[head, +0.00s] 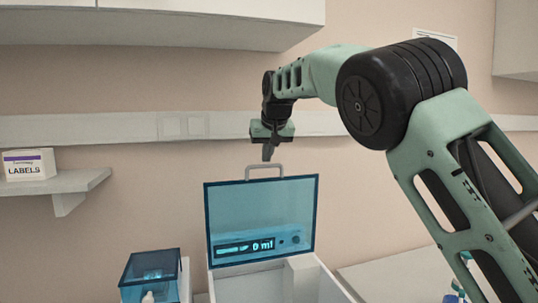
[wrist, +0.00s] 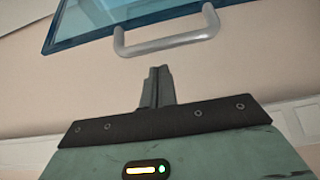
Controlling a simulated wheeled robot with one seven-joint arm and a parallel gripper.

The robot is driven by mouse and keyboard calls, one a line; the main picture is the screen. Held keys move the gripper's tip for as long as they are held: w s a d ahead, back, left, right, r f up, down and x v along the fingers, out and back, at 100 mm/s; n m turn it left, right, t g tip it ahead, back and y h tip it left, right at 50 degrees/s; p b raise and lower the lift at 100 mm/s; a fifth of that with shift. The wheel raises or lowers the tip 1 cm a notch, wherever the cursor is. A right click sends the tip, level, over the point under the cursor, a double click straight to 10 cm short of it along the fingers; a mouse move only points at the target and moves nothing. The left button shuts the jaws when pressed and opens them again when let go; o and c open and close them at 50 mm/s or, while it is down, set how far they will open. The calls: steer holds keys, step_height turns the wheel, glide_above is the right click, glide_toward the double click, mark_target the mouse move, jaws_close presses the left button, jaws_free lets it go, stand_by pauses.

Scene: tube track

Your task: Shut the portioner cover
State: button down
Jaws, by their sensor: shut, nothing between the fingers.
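The portioner (head: 250,283) is a white box low in the middle of the head view. Its cover (head: 262,205) is a translucent blue panel standing raised, with a display reading 0 ml seen through it. A grey handle (head: 264,168) sits on the cover's top edge; it also shows in the wrist view (wrist: 168,43). My gripper (head: 268,153) is shut and empty, just above the handle in the head view. In the wrist view the closed fingertips (wrist: 158,72) point toward the handle with a small gap in the picture. I cannot tell whether they touch.
A small blue translucent box (head: 150,277) stands left of the portioner. A shelf (head: 68,188) with a LABELS box (head: 29,165) is on the left wall. A wall rail (head: 100,129) runs behind my arm. White cabinets (head: 210,10) hang above.

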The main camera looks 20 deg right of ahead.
steer(key=shift+s+f, duration=0.3)
steer(key=shift+s, duration=0.5)
